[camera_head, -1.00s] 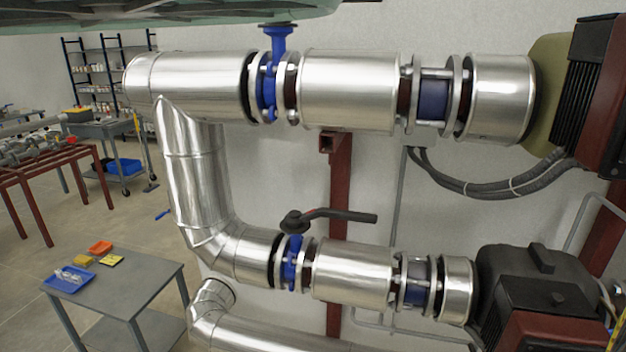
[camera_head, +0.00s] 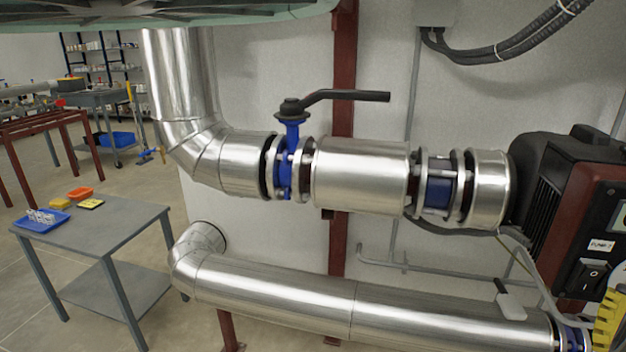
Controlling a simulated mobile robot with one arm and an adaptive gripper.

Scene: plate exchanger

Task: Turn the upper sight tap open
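No part that I can surely tell as the upper sight tap shows in this view. A black lever handle (camera_head: 340,96) sits on top of a blue valve (camera_head: 291,165) in the upper insulated pipe (camera_head: 360,175). The lever points to the right, roughly along the pipe. I cannot tell whether this valve has to do with the sight tap. My gripper is not in view.
A black motor housing (camera_head: 560,180) with a switch panel (camera_head: 592,275) stands at the right. A lower silver pipe (camera_head: 330,305) runs along the bottom. A grey side table (camera_head: 115,225) with a blue tray (camera_head: 40,222) stands at the left. Open floor lies behind it.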

